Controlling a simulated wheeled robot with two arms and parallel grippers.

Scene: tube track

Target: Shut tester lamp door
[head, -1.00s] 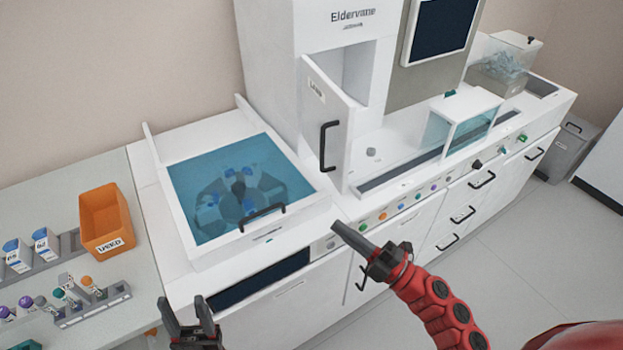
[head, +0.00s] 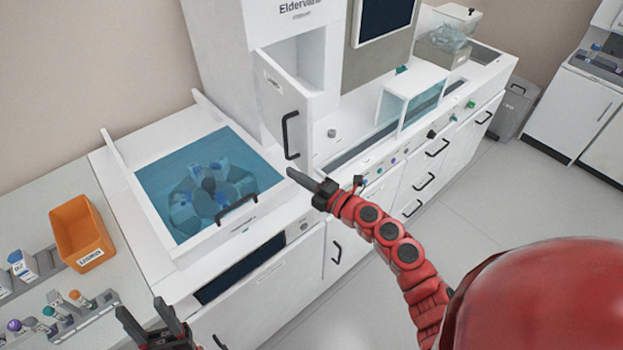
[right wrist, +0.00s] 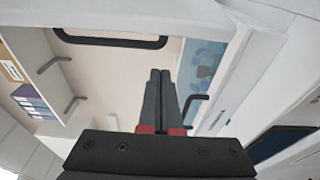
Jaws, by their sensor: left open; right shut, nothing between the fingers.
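The tester lamp door (head: 285,108) is a white panel with a black bar handle (head: 291,135). It stands open on the tall white Eldervane tester (head: 225,60), swung outward toward me. My right gripper (head: 292,173) is shut and empty, just below the door's lower edge in the head view. In the right wrist view the right gripper (right wrist: 160,75) has its fingers together, with a black handle (right wrist: 110,40) on a pale panel ahead of it. My left gripper (head: 150,318) is open and empty, low at the left in front of the bench.
A blue-lidded centrifuge-like unit (head: 160,175) sits left of the door. An orange bin (head: 80,235) and tube racks (head: 85,315) stand on the left bench. A glass-fronted box (head: 412,95) is right of the door.

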